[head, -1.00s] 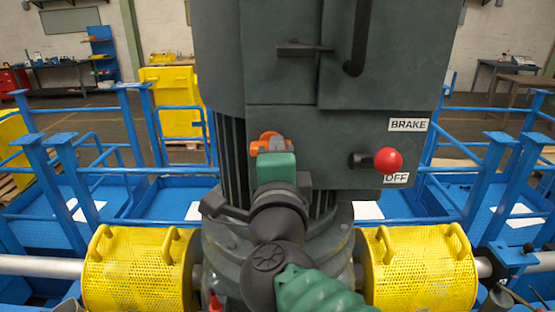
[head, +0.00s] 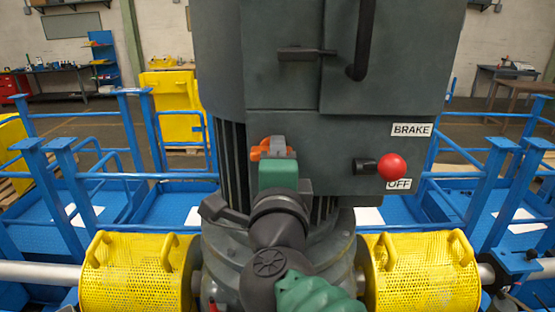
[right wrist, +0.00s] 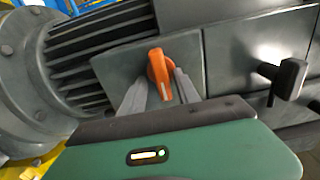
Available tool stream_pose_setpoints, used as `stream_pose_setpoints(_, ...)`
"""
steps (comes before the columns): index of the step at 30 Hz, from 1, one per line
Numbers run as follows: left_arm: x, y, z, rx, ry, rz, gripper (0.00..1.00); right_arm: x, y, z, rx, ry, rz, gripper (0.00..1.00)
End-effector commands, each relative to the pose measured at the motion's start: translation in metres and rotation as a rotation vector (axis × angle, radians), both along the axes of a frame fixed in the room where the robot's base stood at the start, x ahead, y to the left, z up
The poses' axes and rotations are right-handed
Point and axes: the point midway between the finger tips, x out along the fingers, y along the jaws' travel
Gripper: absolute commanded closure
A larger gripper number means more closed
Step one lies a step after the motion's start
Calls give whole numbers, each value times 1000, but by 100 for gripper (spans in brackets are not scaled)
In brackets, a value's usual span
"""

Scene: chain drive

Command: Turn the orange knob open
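The orange knob (right wrist: 158,68) sits on a grey plate on the machine, its handle nearly upright and leaning slightly in the right wrist view. In the head view the knob (head: 262,149) is partly hidden behind my right gripper (head: 277,147). The two grey fingers of my right gripper (right wrist: 160,90) are open, one on each side of the knob's handle. A gap shows on the left side; the right finger is close to the knob, and I cannot tell whether it touches. My left gripper is not in view.
The grey machine housing has a red-balled brake lever (head: 392,167) at OFF, right of the knob. A dark handle (right wrist: 287,77) juts out right of the knob. Yellow mesh guards (head: 132,275) flank the machine below, with blue railings behind.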

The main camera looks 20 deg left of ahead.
Motion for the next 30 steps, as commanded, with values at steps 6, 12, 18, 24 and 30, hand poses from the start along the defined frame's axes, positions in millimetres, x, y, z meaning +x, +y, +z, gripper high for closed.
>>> stream_pose_setpoints(6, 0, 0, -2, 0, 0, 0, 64, -6, -1, 1, 1, -4, 0, 62)
stream_pose_setpoints(12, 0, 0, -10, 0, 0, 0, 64, -47, -12, 1, 3, -6, 2, 62)
stream_pose_setpoints(18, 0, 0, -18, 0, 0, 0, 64, -98, -24, -1, 0, -3, 7, 62)
stream_pose_setpoints(24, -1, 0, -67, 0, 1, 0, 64, -119, -30, -11, 8, -10, 1, 62)
stream_pose_setpoints(30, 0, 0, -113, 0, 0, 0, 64, -135, -36, -14, 5, 2, 6, 62)
